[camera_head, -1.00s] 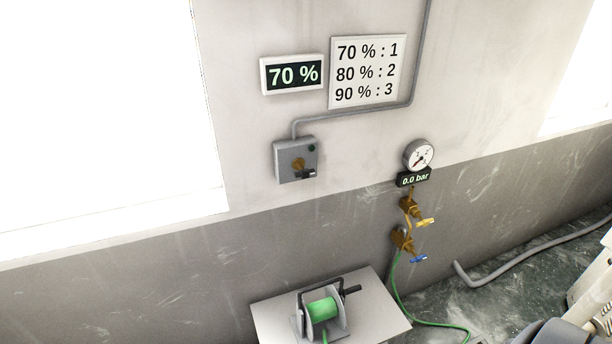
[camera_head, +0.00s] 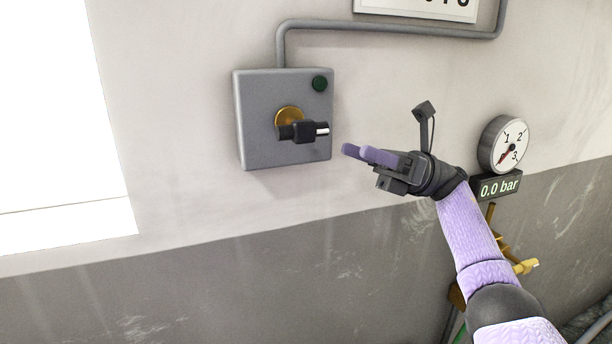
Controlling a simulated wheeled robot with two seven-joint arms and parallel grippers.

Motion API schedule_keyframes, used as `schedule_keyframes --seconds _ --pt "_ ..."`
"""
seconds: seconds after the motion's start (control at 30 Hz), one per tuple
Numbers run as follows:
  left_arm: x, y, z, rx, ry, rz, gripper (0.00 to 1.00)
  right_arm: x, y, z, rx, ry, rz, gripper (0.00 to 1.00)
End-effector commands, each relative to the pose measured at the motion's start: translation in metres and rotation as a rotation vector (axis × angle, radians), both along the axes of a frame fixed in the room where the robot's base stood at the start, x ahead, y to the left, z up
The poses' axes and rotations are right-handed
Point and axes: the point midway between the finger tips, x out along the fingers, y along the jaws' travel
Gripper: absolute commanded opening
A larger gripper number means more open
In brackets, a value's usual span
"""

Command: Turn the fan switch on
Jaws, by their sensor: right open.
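The fan switch is a grey box (camera_head: 262,148) on the wall, left of centre. A black rotary handle (camera_head: 298,131) with a pale tip sits on its brass disc (camera_head: 289,115); the handle lies about horizontal, its tip to the right. A dark green lamp (camera_head: 320,83) is at the box's upper right and looks unlit. My right gripper (camera_head: 361,153) is to the right of the switch, its purple fingers pointing left at the handle. It is open and empty, apart from the handle and the box. My left gripper is out of view.
A round gauge (camera_head: 503,145) with a 0.0 bar display (camera_head: 495,187) is right of my right wrist. Brass valves (camera_head: 506,249) sit below, partly behind my right arm. A grey conduit (camera_head: 390,27) runs above the switch. The wall below the switch is clear.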

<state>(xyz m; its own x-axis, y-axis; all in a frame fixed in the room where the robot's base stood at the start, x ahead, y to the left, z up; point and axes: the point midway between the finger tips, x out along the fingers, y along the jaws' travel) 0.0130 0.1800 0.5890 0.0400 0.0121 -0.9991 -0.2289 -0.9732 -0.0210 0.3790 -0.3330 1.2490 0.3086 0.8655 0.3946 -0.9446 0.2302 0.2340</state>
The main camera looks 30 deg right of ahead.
Motion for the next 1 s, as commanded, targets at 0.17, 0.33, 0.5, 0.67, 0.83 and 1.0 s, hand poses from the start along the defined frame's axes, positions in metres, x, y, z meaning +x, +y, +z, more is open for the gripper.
schedule_keyframes --seconds 0.17,0.33,0.5,0.67,0.83,1.0 --pt "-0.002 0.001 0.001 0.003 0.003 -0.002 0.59 -0.002 0.015 0.010 -0.041 -0.039 0.010 0.63" --pt "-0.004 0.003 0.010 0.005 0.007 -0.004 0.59 0.010 0.053 0.027 -0.036 -0.039 0.012 0.63" --pt "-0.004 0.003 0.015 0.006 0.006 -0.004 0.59 0.020 0.079 0.037 -0.035 -0.034 0.009 0.63" --pt "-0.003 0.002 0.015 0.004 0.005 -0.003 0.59 0.023 0.088 0.040 -0.033 -0.032 0.008 0.63" --pt "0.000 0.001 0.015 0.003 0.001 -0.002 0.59 0.023 0.088 0.039 -0.033 -0.031 0.008 0.63" --pt "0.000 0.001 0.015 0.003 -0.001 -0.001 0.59 0.023 0.088 0.039 -0.032 -0.031 0.008 0.31"
